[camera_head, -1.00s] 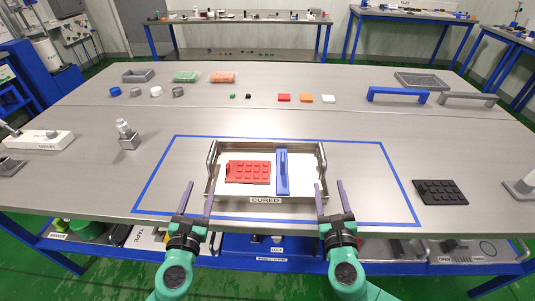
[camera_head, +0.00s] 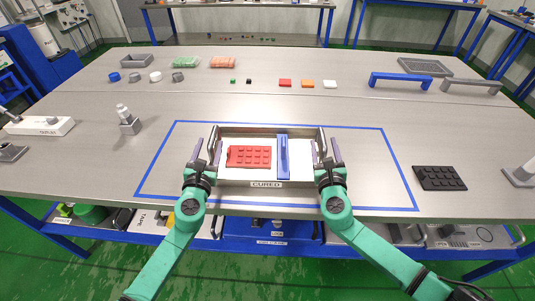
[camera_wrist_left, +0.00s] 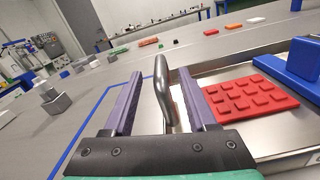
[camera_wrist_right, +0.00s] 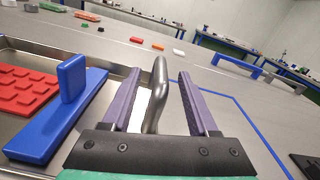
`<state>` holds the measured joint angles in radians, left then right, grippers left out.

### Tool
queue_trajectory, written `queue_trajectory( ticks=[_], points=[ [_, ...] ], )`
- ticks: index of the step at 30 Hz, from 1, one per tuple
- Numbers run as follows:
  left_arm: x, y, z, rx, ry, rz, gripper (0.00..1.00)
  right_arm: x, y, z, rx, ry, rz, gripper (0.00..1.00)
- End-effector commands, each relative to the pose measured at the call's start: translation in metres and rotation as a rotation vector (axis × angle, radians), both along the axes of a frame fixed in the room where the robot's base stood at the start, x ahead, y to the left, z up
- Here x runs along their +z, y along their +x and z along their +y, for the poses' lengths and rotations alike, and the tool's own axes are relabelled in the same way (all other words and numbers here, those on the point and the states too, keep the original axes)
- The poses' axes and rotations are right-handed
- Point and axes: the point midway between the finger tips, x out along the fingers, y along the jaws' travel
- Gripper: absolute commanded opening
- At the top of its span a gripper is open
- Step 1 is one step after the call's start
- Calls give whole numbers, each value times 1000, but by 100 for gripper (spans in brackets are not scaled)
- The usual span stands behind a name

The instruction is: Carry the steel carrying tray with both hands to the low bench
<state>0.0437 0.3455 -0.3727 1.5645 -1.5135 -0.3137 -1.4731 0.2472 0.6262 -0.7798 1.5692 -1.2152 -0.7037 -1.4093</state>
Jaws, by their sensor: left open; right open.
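The steel carrying tray (camera_head: 233,183), with a label reading CURED on its front, sits on the table inside a blue taped outline. A red studded block (camera_head: 249,156) and a blue block with an upright handle (camera_head: 283,159) lie in it. My left gripper (camera_head: 207,152) is open, its fingers on either side of the tray's left handle (camera_wrist_left: 162,88). My right gripper (camera_head: 325,152) is open, its fingers on either side of the tray's right handle (camera_wrist_right: 155,95). Neither gripper is closed on a handle.
A black studded plate (camera_head: 440,178) lies to the right of the outline. A small metal fitting (camera_head: 129,122) stands to the left. Blue and grey bridge-shaped handles stand at the back right. A blue lower shelf (camera_head: 150,228) with several items runs under the table.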

Motion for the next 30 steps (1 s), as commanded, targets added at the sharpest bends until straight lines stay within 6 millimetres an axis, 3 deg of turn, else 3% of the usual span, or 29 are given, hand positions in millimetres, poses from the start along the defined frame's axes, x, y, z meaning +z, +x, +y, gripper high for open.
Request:
queue_trajectory(
  ticks=[6, 17, 21, 22, 30],
  points=[
    [1, 34, -2, 0, 0, -1, 57, 1, 34, -2, -1, 0, -2, 60],
    [0, 41, -2, -1, -1, 0, 57, 0, 42, -2, 0, 0, 0, 60],
    [0, 41, -2, -1, -1, 0, 7, 0, 41, -2, 0, 0, 0, 10],
    [0, 41, -2, -1, -1, 0, 0, 0, 41, -2, -1, 0, 0, 0],
    [0, 41, -2, 0, 0, 0, 0, 0, 41, -3, -1, -1, 0, 0]
  ],
)
